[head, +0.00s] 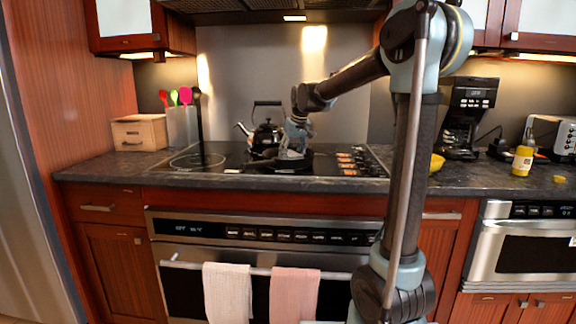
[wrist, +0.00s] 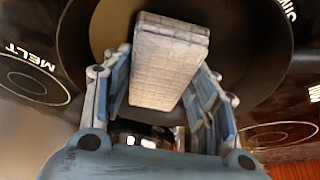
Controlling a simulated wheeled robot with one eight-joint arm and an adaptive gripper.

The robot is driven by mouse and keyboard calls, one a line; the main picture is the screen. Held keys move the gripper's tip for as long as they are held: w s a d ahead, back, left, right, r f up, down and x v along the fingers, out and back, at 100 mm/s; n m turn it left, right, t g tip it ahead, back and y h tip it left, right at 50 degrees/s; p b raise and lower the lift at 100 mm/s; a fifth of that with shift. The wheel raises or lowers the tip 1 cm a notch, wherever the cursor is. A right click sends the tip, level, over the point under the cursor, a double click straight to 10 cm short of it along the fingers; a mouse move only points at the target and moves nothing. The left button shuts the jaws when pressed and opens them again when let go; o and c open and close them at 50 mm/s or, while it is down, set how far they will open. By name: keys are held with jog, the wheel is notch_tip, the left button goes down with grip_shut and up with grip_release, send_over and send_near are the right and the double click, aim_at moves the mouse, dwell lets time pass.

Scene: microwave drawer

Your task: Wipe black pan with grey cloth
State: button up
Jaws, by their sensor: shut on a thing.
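The grey cloth (wrist: 170,62) is a folded, light grey block with a grid texture. My gripper (wrist: 160,85) is shut on it, with a finger on each side. The black pan (wrist: 262,62) lies behind the cloth in the wrist view, its dark round interior filling much of the picture. In the head view, my gripper (head: 292,152) points down at the pan (head: 303,166) on the cooktop. The cloth is hard to make out there. I cannot tell whether the cloth touches the pan.
A black kettle (head: 265,138) stands just behind and left of my gripper on the cooktop (head: 215,160). A utensil holder (head: 182,128) and wooden box (head: 139,132) are at left. A yellow bottle (head: 522,158), coffee maker (head: 468,118) and toaster (head: 551,134) are at right. Two towels (head: 228,292) hang on the oven handle.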

jog(key=shift+r, duration=0.15)
jog(key=shift+s+a+r, duration=0.1)
jog(key=shift+s+a, duration=0.35)
jog(key=shift+a, duration=0.05)
jog(key=shift+r, duration=2.7)
jog(key=shift+d, duration=4.5)
